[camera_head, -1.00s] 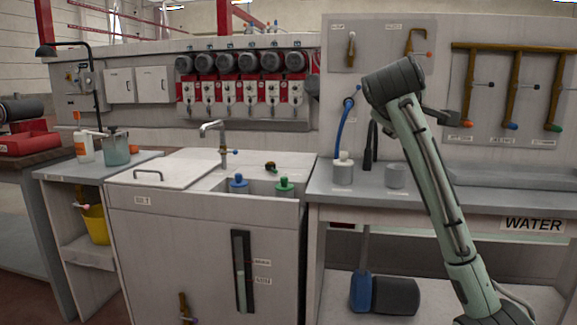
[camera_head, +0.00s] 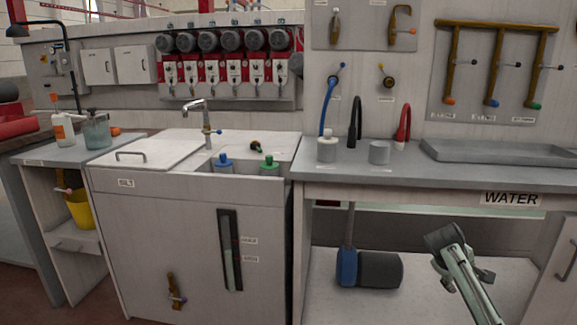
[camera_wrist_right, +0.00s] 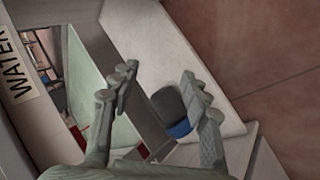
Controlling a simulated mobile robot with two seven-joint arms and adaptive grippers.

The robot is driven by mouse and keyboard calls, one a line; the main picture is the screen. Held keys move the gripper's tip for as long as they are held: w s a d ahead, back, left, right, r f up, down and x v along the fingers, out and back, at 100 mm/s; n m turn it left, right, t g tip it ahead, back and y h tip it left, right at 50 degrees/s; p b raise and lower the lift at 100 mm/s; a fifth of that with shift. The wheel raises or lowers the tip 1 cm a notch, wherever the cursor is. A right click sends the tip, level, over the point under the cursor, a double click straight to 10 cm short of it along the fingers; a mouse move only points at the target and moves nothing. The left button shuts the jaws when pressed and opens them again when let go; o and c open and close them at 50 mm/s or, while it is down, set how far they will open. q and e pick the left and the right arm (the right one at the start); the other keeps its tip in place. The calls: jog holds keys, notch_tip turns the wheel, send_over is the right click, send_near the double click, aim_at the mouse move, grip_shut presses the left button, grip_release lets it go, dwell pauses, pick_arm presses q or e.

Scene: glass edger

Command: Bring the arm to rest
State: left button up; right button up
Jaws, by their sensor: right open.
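My right arm (camera_head: 468,275) reaches in at the lower right of the head view, in front of the open bay of the counter marked WATER. I cannot clearly make out its fingers there. In the right wrist view my right gripper (camera_wrist_right: 160,98) has its two fingers spread apart, with nothing held between them. Beyond the fingers show the pale lower shelf (camera_wrist_right: 150,45) and a dark grey and blue item (camera_wrist_right: 172,110), apart from the gripper as far as I can tell. My left gripper is not in view.
A blue and dark item (camera_head: 372,268) lies on the shelf below. The white sink cabinet (camera_head: 165,235) stands left. Reddish floor (camera_wrist_right: 265,45) is clear.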

jog(key=w+a+r+m+t+y, duration=0.3)
jog(key=w+a+t, duration=0.25)
jog(key=w, duration=0.35)
jog(key=s+a+f+g+y, duration=0.1)
jog(key=s+a+f, duration=0.5)
jog(key=s+f, duration=0.8)
jog(key=s+a+f+g+y, duration=0.1)
jog(key=s+a+f+g, duration=0.3)
jog(key=s+f, duration=1)
jog(key=s+a, duration=0.2)
jog(key=s, duration=0.2)
jog(key=shift+s+f+n, duration=0.35)
jog(key=shift+f+n, duration=0.05)
jog(key=shift+g+y, duration=0.5)
jog(key=shift+g, duration=0.45)
jog(key=s+f, duration=0.1)
jog(key=s, duration=0.3)
jog(key=s+a+f, duration=0.1)
jog(key=s, duration=0.2)
jog(key=s+a+f, duration=0.1)
jog(key=s, duration=0.3)
jog(key=shift+s+a+f, duration=0.15)
jog(key=shift+s+a, duration=0.1)
jog(key=shift+s, duration=0.1)
jog(key=shift+c, duration=0.5)
